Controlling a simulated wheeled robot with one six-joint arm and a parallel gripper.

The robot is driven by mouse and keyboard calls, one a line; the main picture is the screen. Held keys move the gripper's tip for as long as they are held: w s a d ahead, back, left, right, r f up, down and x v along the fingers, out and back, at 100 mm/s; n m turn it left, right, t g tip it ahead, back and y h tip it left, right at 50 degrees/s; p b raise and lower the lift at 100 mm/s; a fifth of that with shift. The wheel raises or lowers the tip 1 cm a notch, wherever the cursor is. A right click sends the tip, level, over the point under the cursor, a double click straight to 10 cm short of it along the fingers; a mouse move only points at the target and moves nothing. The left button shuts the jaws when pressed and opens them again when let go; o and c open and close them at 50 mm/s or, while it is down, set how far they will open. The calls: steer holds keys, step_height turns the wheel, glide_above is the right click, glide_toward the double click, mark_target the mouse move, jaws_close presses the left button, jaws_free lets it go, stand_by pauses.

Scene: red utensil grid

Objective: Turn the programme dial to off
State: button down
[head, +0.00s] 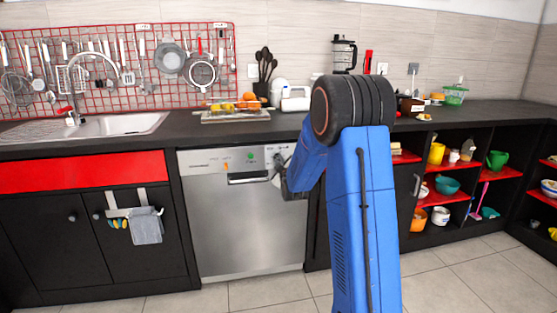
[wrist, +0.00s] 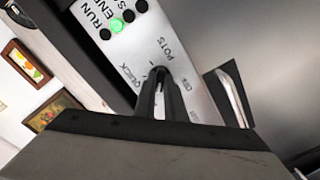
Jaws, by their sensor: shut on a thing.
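The programme dial (wrist: 159,71) is a small dark knob on the dishwasher's pale control panel, with printed marks around it; "POTS" and "QUICK" can be read. My gripper (wrist: 160,84) is shut on the dial, its two dark fingers on either side of it. Most of the dial is hidden by the fingers, so its exact setting cannot be told. In the head view my gripper (head: 279,165) is at the upper right of the steel dishwasher (head: 240,228), covering the dial.
A green light (wrist: 116,27) glows beside the "RUN" and "END" labels. The dishwasher's handle (head: 248,179) is left of my gripper. The dark counter (head: 150,141) runs just above. Open shelves (head: 448,199) stand to the right, and the tiled floor in front is clear.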

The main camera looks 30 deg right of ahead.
steer(key=shift+n, duration=0.4)
steer(key=shift+n, duration=2.3)
steer(key=n, duration=0.2)
steer(key=shift+n, duration=0.3)
steer(key=c, duration=1.7)
jaws_free()
steer(key=shift+s, duration=0.1)
